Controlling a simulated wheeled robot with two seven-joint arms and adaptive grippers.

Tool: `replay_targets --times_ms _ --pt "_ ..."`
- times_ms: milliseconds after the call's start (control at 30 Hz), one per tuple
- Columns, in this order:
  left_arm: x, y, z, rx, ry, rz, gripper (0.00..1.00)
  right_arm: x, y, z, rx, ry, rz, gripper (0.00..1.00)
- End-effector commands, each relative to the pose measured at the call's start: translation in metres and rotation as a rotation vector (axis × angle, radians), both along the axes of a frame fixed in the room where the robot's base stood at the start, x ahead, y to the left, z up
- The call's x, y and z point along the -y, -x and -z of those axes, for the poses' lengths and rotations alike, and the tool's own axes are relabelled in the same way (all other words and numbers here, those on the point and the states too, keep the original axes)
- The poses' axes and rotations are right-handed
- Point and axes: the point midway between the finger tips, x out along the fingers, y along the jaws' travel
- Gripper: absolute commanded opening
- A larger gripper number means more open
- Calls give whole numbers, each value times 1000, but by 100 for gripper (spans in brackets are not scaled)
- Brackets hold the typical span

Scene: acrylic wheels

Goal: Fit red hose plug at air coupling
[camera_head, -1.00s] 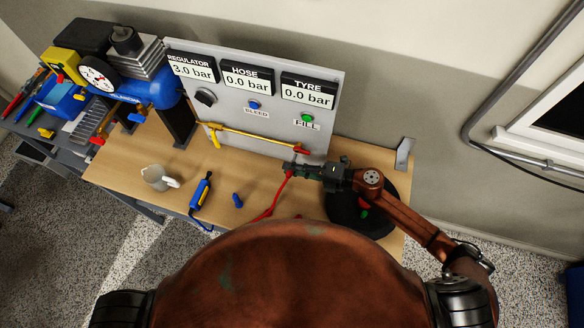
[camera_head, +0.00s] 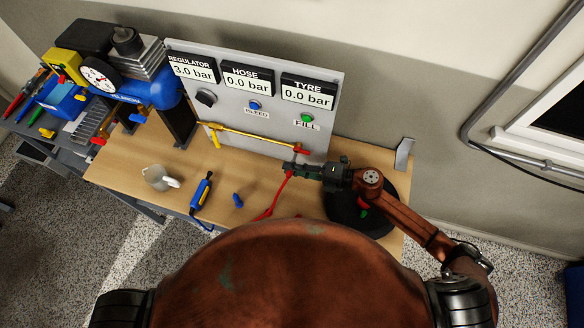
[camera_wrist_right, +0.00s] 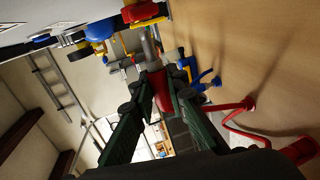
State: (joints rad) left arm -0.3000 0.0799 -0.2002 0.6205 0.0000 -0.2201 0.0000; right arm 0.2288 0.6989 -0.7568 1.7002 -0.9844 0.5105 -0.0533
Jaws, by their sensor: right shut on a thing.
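My right gripper (camera_head: 289,168) is shut on the red hose plug, just below and left of the red fitting at the right end of the yellow pipe. In the right wrist view the red plug (camera_wrist_right: 160,92) sits between my green fingers, with its grey metal tip (camera_wrist_right: 150,46) pointing away from the gripper. The red fitting (camera_head: 302,150), which looks like the air coupling, also shows in the right wrist view (camera_wrist_right: 143,13), beyond the tip. The tip appears apart from it. The red hose (camera_head: 270,208) hangs from the plug to the table. My left gripper is not in view.
The grey panel (camera_head: 225,108) with gauges stands behind the yellow pipe (camera_head: 250,134). A white mug (camera_head: 155,178), a blue-and-yellow tool (camera_head: 201,192) and a small blue piece (camera_head: 238,200) rest on the table. A black wheel (camera_head: 345,210) lies under my right arm.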

Motion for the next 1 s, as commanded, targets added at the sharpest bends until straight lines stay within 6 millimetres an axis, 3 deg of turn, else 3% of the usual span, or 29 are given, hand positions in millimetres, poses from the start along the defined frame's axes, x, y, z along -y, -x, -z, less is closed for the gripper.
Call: replay_targets --times_ms 1000 --pt "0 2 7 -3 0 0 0 6 -19 1 0 0 0 0"
